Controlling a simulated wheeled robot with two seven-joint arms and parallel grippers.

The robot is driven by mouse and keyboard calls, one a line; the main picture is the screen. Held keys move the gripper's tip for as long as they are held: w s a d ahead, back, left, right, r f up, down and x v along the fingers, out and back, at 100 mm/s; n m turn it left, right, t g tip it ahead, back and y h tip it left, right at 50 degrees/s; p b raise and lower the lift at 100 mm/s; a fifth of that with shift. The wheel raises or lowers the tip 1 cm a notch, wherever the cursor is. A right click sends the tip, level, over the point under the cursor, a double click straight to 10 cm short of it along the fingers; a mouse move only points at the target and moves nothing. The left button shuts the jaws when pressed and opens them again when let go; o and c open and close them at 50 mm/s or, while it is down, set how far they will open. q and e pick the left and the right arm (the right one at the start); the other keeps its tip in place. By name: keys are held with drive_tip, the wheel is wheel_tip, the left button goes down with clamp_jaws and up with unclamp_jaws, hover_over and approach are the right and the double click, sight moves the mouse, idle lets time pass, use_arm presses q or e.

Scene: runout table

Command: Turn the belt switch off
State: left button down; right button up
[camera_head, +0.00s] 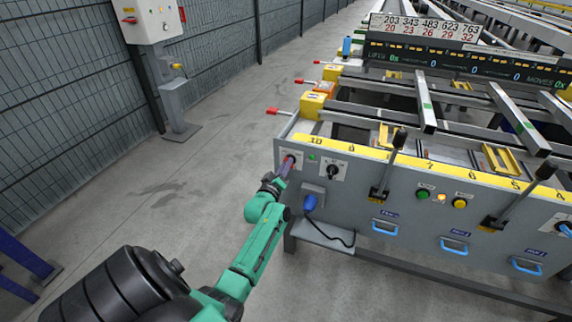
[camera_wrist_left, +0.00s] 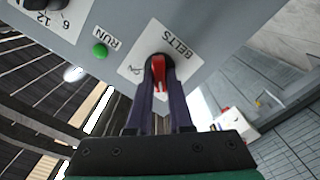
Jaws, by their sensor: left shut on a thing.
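The belt switch is a red knob (camera_wrist_left: 158,73) on a white plate (camera_wrist_left: 170,38) marked BELTS, on the grey front panel of the table. An ON mark (camera_wrist_left: 134,69) shows beside it. In the head view the plate (camera_head: 297,156) sits at the panel's left end. My left gripper (camera_wrist_left: 158,66) is shut on the red knob, one dark finger on each side; in the head view the gripper (camera_head: 287,165) reaches the panel from below. The fingers partly hide the knob, so its exact setting is hard to read. My right gripper is not in view.
A green RUN lamp (camera_head: 311,157) and a black dial (camera_head: 333,172) sit just right of the switch. Levers, green and yellow buttons and blue handles line the panel (camera_head: 350,205). Open floor (camera_head: 190,190) lies left.

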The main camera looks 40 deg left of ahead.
use_arm(q)
drive_tip(key=shift+f, duration=0.1)
idle(0.3)
drive_tip(key=c, duration=0.8)
unclamp_jaws()
drive_tip(key=p+v, duration=0.1)
drive_tip(key=v, duration=1.3)
drive_tip(key=shift+s+d+p, duration=0.15)
drive_tip(key=shift+s+p, duration=0.15)
drive_tip(key=shift+p, duration=0.05)
